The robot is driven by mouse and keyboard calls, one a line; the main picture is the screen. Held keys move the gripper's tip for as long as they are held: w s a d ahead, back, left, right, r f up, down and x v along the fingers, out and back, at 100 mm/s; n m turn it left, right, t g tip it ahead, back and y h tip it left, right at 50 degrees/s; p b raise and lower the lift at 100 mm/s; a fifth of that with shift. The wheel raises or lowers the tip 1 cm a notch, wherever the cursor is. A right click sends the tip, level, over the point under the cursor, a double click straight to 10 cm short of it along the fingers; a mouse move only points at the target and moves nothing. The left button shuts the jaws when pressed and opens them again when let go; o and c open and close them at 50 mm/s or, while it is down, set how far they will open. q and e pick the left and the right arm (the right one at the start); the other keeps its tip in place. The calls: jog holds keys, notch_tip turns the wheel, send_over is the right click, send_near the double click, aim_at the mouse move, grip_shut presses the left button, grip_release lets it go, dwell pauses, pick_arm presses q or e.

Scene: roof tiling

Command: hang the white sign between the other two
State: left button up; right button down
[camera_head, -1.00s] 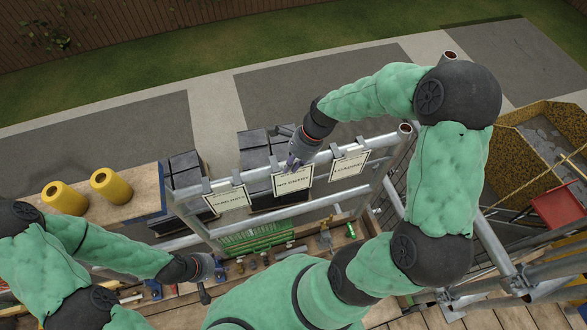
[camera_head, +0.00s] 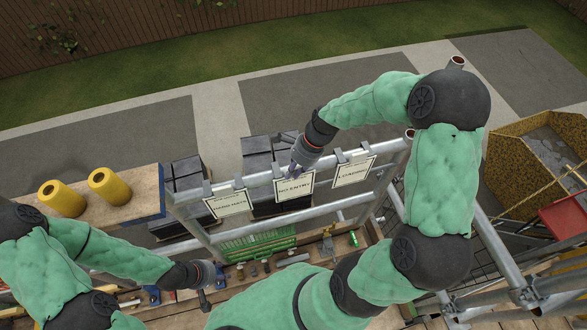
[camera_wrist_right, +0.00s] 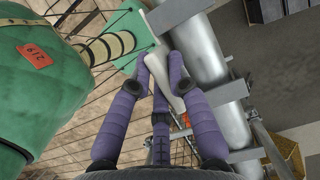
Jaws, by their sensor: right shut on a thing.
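The white NO ENTRY sign (camera_head: 294,189) is between the HARD HATS sign (camera_head: 226,205) on the left and the LOADING sign (camera_head: 354,174) on the right. Those two hang by grey hooks from the upper metal rail (camera_head: 244,178). My right gripper (camera_head: 295,170) is shut on the top of the NO ENTRY sign, at the rail. In the right wrist view its purple fingers (camera_wrist_right: 164,62) close on a pale piece beside the tube (camera_wrist_right: 205,70). Whether the middle sign's hooks rest on the rail is unclear. My left gripper (camera_head: 205,298) is low at left, away from the signs; its fingers are unclear.
A green mesh rack (camera_head: 255,243) and small tools lie on a wooden platform below the rail. Yellow rolls (camera_head: 110,185) stand on a board at left. Dark stacks (camera_head: 184,175) stand behind the rail. A yellow skip (camera_head: 535,145) is at right.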

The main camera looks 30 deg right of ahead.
jog(key=shift+f, duration=0.15)
jog(key=c, duration=1.1)
grip_release()
jog(key=v, duration=1.2)
